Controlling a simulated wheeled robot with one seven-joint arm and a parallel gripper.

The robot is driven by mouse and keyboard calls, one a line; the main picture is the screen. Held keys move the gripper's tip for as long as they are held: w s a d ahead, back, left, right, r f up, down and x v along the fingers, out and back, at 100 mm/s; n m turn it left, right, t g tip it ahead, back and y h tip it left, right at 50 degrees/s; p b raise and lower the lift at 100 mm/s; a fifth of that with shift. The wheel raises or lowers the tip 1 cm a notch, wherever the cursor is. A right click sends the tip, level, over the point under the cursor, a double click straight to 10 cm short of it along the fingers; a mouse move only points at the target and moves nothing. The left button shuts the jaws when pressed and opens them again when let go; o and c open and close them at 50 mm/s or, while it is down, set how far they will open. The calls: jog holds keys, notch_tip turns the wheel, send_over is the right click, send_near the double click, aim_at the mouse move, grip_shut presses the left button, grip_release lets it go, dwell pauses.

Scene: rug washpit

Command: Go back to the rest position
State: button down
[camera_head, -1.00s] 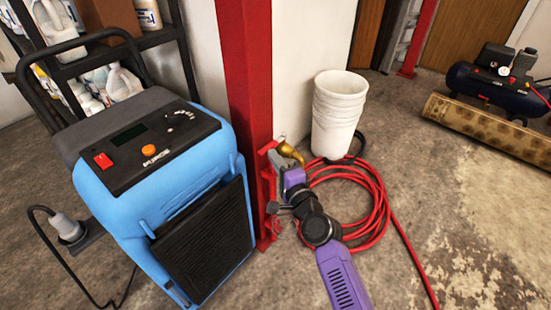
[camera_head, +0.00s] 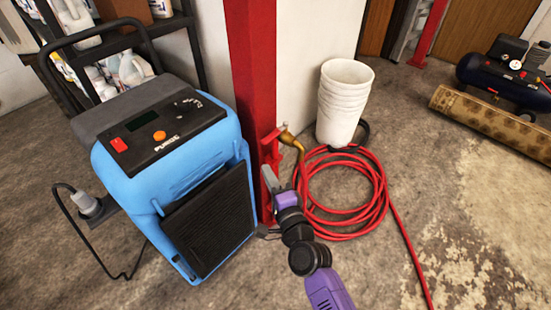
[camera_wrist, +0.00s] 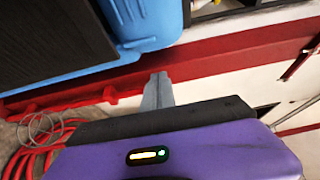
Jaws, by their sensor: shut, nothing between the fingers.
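My gripper (camera_head: 268,177) is in the head view, at the end of my purple and black arm, in front of the red post (camera_head: 256,100). In the wrist view my gripper (camera_wrist: 160,80) shows as grey fingers held together, with nothing between them. A brass tap (camera_head: 291,138) on the red post stands just above and to the right of the fingers, with a visible gap. The red hose (camera_head: 378,205) lies coiled on the floor to the right of my arm.
A blue dehumidifier (camera_head: 215,140) stands close to the left of my gripper. White stacked buckets (camera_head: 343,105) stand behind the hose. A compressor (camera_head: 510,75) and a rolled rug (camera_head: 490,115) lie at the right.

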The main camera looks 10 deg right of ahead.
jog(key=shift+s+a, duration=0.3)
jog(key=shift+s, duration=0.1)
jog(key=s+d+r+n+g+h+p, duration=0.1)
jog(key=s+d+r+n+p, duration=0.2)
jog(key=s, duration=1.1)
jog(key=s+d+r+n+h+p, duration=0.2)
jog(key=s+d+r+n+p, duration=0.2)
jog(key=s, duration=1.1)
jog(key=s+d+r+n+g+h+p, duration=0.1)
jog(key=s+d+r+n+p, duration=0.3)
jog(key=s+d+r+n, duration=0.4)
jog(key=s+r, duration=0.4)
jog(key=s, duration=0.3)
jog(key=shift+d+g, duration=0.25)
jog(key=shift+g, duration=0.05)
